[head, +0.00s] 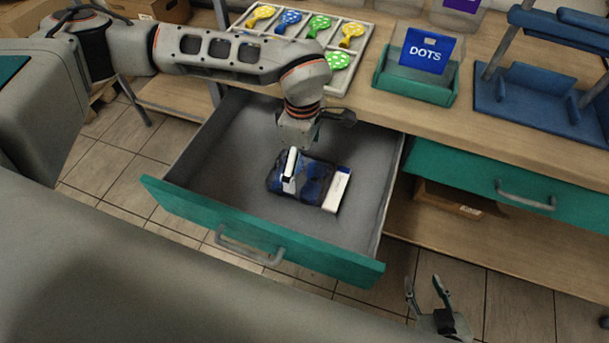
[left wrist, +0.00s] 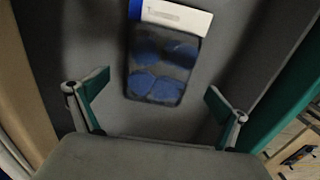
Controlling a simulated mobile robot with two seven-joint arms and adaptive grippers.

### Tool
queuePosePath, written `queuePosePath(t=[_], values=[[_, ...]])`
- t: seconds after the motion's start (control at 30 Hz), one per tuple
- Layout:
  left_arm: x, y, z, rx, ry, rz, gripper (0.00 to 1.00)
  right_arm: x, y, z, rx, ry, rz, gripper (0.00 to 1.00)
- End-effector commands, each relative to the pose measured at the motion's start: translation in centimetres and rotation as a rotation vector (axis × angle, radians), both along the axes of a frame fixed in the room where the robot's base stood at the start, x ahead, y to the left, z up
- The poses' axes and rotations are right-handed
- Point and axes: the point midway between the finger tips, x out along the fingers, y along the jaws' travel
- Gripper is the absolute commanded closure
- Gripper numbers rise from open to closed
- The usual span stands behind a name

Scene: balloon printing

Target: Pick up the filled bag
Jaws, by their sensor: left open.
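The filled bag (head: 316,180) lies flat in the open drawer (head: 230,146). It is clear with blue contents and has a white strip at one end. In the left wrist view the bag (left wrist: 160,68) lies beyond the fingertips, its white strip at the far end. My left gripper (head: 295,165) is above the bag in the head view and hides part of it. In the left wrist view its two fingers (left wrist: 155,95) are spread wide with nothing between them. My right gripper (head: 428,290) is at the bottom right, fingers apart and empty, away from the drawer.
The teal drawer front (head: 255,232) and grey side walls surround the bag. On the counter are a white tray (head: 362,17) of coloured balloons, a teal holder (head: 416,84) with a blue DOTS card, and a blue stand (head: 540,107). A closed drawer (head: 480,180) is at right.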

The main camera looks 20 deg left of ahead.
Motion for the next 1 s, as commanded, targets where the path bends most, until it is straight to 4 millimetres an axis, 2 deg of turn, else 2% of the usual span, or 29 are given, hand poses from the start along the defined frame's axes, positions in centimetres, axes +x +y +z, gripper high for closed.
queuePosePath(t=[0.17,0.4,0.67,0.7,0.8,1.0], values=[[0.0,-0.1,-1.5,-0.002,0.004,0.000,0.00,-0.1,0.0,-0.2,-0.002,0.003,0.000,0.60],[0.1,-0.1,-4.9,-0.003,0.004,0.001,0.00,-0.2,-0.2,-0.8,-0.007,0.007,0.000,0.60],[0.2,-0.1,-5.3,-0.003,0.001,0.000,0.00,-0.1,-0.4,-0.6,-0.010,0.003,-0.002,0.60],[0.2,-0.1,-5.3,-0.003,0.001,0.000,0.05,0.0,-0.4,-0.6,-0.010,0.003,-0.002,0.60],[0.2,-0.1,-5.3,-0.003,0.001,0.000,0.31,0.0,-0.4,-0.5,-0.009,0.002,-0.002,0.60],[0.2,-0.1,-5.3,-0.003,0.001,0.000,0.32,0.1,-0.4,-0.5,-0.009,0.000,-0.003,0.60]])
